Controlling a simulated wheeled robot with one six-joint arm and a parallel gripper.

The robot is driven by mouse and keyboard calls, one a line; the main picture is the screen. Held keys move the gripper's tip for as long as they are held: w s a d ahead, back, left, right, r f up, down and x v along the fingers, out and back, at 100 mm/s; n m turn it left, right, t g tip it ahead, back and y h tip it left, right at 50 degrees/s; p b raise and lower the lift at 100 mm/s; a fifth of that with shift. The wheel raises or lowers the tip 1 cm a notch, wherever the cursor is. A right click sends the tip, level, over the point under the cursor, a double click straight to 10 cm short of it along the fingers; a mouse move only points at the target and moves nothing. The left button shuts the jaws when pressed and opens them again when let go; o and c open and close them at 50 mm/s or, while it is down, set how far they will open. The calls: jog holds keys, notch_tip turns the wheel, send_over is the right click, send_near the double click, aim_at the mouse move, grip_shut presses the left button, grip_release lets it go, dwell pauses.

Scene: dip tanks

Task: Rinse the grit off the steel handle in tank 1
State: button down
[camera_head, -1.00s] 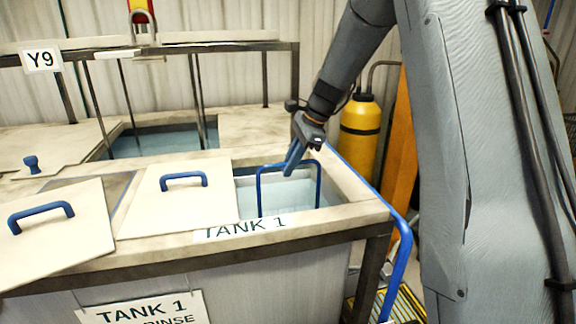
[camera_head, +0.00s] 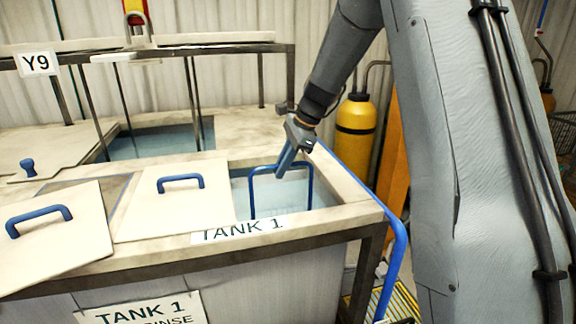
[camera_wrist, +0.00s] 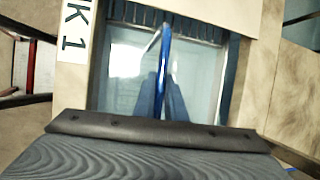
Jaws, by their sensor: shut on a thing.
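Tank 1 (camera_head: 345,215) is open on its right side, with pale water (camera_head: 295,190) inside. My gripper (camera_head: 281,172) reaches down into this opening. It is shut on a blue hoop handle (camera_head: 252,192), which stands upright in the opening. In the wrist view, the blue hoop bar (camera_wrist: 166,50) runs between the fingers of my gripper (camera_wrist: 160,85), above the water (camera_wrist: 124,62). A pale streak shows beside the bar, but I cannot tell what it is. I cannot make out the steel handle or any grit; whatever hangs below the hoop is hidden or unclear.
A pale lid (camera_head: 178,205) covers the tank top left of the opening, and another lid (camera_head: 60,240) lies further left. A second open tank (camera_head: 155,143) is behind. A yellow cylinder (camera_head: 356,130) and a blue rail (camera_head: 397,250) stand at the right.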

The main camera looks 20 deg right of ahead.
jog(key=shift+a, duration=0.7)
jog(key=shift+d+p, duration=0.3)
jog(key=shift+d, duration=0.85)
notch_tip(320, 180, up, 22)
jog(key=p, duration=0.3)
dwell(0.6)
